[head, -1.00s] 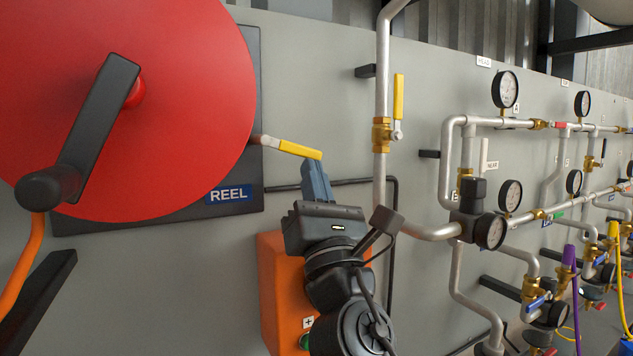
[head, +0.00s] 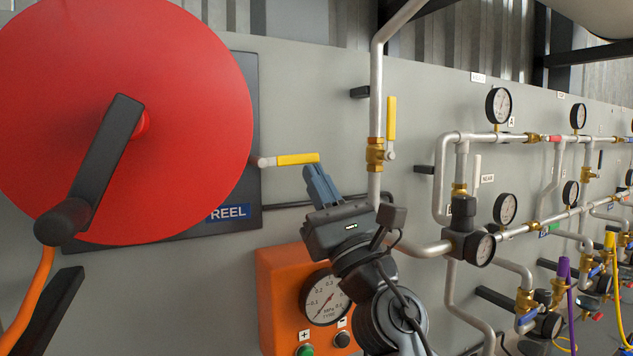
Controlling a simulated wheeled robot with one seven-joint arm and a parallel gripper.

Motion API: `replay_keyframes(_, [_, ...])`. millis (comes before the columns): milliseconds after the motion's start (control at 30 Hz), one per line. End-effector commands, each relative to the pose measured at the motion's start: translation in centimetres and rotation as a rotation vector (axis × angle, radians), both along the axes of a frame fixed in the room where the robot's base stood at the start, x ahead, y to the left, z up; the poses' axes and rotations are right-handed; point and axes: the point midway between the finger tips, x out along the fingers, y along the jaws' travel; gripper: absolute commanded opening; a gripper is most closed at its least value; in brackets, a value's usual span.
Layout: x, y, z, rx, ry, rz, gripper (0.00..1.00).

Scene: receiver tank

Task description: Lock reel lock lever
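The reel lock lever (head: 298,159) is a yellow handle on a light pivot at the right edge of the red reel (head: 190,100). It points right, about level, with its free end raised very slightly. My gripper (head: 313,170) is just below the free end of the lever, with its blue-grey fingers pointing up and a little left. The fingers lie together with no visible gap and hold nothing. The tips are at or very near the lever's underside; I cannot tell for sure whether they touch it.
A blue REEL label (head: 229,212) sits below the lever. A vertical pipe with another yellow valve handle (head: 391,118) stands close to the right of my gripper. An orange gauge box (head: 280,290) is below, and gauges and pipes fill the right side.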

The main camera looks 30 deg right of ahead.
Motion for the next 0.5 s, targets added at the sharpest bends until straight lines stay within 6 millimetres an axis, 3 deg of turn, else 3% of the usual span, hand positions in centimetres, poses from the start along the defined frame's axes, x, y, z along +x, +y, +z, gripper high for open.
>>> replay_keyframes(500, [0.0, -0.5, 2.4, -0.229, -0.001, 0.0, 0.0])
